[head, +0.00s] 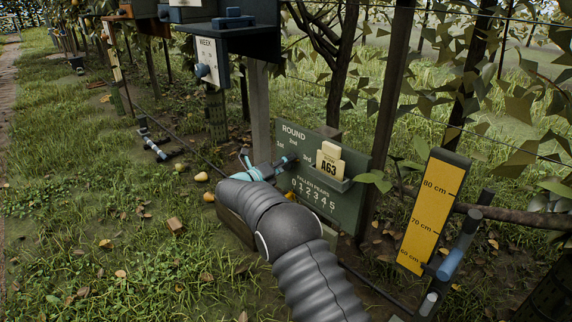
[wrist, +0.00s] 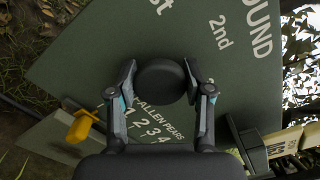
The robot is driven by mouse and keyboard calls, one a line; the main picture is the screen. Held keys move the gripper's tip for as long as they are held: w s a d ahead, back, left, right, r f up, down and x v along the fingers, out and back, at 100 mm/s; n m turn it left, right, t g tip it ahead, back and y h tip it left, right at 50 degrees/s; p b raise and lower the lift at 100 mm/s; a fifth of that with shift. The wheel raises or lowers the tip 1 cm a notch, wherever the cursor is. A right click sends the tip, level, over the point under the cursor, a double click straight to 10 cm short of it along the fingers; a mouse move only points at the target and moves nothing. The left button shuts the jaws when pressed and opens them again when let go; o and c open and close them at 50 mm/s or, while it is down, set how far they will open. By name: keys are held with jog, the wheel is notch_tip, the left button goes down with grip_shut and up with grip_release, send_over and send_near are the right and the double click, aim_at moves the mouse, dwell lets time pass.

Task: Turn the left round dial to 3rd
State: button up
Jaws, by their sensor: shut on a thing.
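The round dial (wrist: 160,82) is a dark knob on the green ROUND board (head: 345,205), which also shows in the wrist view (wrist: 110,45). My gripper (wrist: 159,84) has one finger on each side of the dial and is shut on it. The labels 1st, 2nd and 3rd show on the board in the head view. In the wrist view 3rd is mostly hidden behind a finger. I cannot tell where the dial points.
A FALLEN PEARS scale is printed low on the board, with a yellow peg (wrist: 82,126) near it in the wrist view. A yellow height gauge (head: 424,218) stands at right. A WEEK box (head: 207,62) is above left.

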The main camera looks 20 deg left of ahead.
jog(key=o, duration=1.1)
jog(key=shift+d, duration=0.1)
jog(key=shift+o, duration=0.2)
jog(key=shift+s+a, duration=0.25)
jog(key=shift+a, duration=0.05)
jog(key=v, duration=1.1)
jog(key=shift+s+a, duration=0.1)
jog(key=shift+s, duration=0.05)
